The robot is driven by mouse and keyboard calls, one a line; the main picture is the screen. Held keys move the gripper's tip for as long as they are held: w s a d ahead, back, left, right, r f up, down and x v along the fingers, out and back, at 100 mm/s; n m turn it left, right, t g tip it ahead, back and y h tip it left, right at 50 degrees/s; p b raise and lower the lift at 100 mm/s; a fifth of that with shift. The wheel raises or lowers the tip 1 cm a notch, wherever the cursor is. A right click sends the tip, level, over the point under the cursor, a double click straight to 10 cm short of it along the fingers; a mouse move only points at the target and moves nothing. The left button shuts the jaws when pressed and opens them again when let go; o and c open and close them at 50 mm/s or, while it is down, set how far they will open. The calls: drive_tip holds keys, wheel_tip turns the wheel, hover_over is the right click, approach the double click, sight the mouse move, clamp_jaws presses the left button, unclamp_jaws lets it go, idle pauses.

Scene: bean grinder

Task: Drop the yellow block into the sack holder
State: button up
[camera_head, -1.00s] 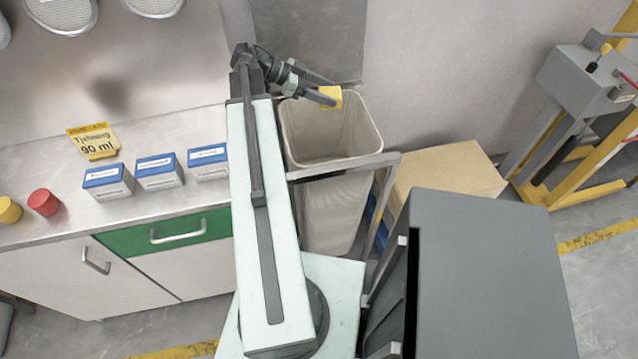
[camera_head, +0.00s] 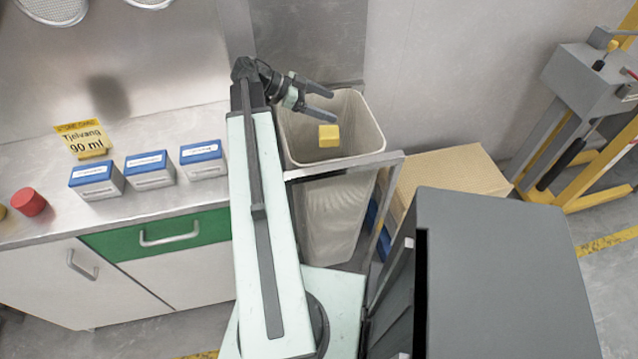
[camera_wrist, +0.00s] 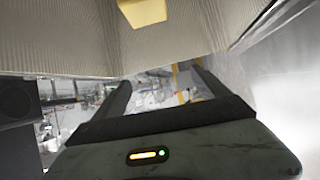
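The yellow block (camera_head: 329,136) is inside the mouth of the sack holder, below my gripper and apart from it. The sack holder (camera_head: 335,205) is a tall beige sack in a metal frame beside the counter. My gripper (camera_head: 333,106) is open and empty over the sack's opening, its two fingers spread. In the wrist view the yellow block (camera_wrist: 143,12) shows at the top edge against the ribbed sack wall (camera_wrist: 60,40). The wrist view also shows the spread fingers of my gripper (camera_wrist: 160,88). What lies under the block is hidden.
A metal counter (camera_head: 130,205) on the left holds several blue-and-white boxes (camera_head: 150,169), a red cap (camera_head: 29,202) and a yellow sign (camera_head: 85,141). A cardboard box (camera_head: 455,175) and a grey cabinet (camera_head: 505,270) stand to the right. A yellow-framed machine (camera_head: 590,90) is at far right.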

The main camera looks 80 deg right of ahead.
drive_tip(key=p+v, duration=0.3)
drive_tip(key=v, duration=0.4)
drive_tip(key=shift+w+p, duration=0.35)
drive_tip(key=shift+w, duration=0.05)
drive_tip(key=shift+r, duration=0.25)
